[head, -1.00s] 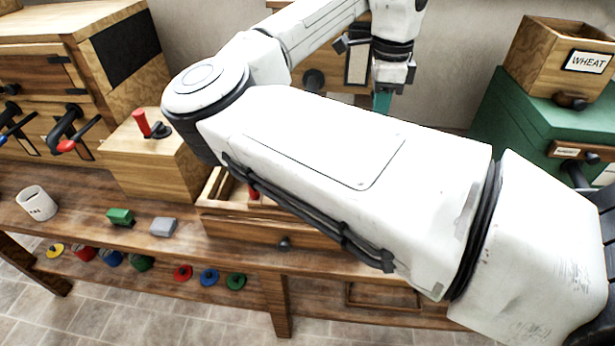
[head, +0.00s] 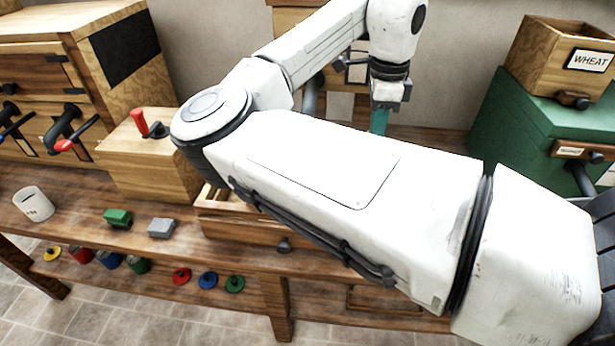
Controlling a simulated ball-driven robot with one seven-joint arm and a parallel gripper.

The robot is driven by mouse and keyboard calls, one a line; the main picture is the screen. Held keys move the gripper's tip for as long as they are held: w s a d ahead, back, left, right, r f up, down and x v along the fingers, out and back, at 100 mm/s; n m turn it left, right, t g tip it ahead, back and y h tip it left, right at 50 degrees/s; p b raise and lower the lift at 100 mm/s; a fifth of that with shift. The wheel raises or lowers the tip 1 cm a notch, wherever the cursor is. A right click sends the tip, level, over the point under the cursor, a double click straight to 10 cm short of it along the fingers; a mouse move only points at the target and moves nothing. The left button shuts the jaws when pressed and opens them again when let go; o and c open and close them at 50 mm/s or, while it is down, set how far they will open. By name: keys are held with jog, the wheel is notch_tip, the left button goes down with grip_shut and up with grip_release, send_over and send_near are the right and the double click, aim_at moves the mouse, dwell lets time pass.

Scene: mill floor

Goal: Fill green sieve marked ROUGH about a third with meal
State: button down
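My gripper (head: 389,92) hangs pointing down behind my forearm, over the back part of the bench. A teal-green piece (head: 379,121) shows right below it, its lower end hidden by my arm. I cannot tell what this piece is or whether the fingers hold it. I cannot make out a sieve marked ROUGH or any meal; my arm covers the middle of the bench.
A wooden WHEAT bin (head: 555,55) stands on a green chest (head: 510,125) at right. At left are a wooden box with a red lever (head: 150,165), a white cup (head: 34,204), a green block (head: 118,218) and a grey block (head: 161,228). Coloured lids lie on a lower shelf.

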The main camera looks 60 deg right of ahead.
dwell(0.4)
notch_tip(320, 180, up, 9)
jog(key=p, duration=0.8)
jog(key=shift+p, duration=0.4)
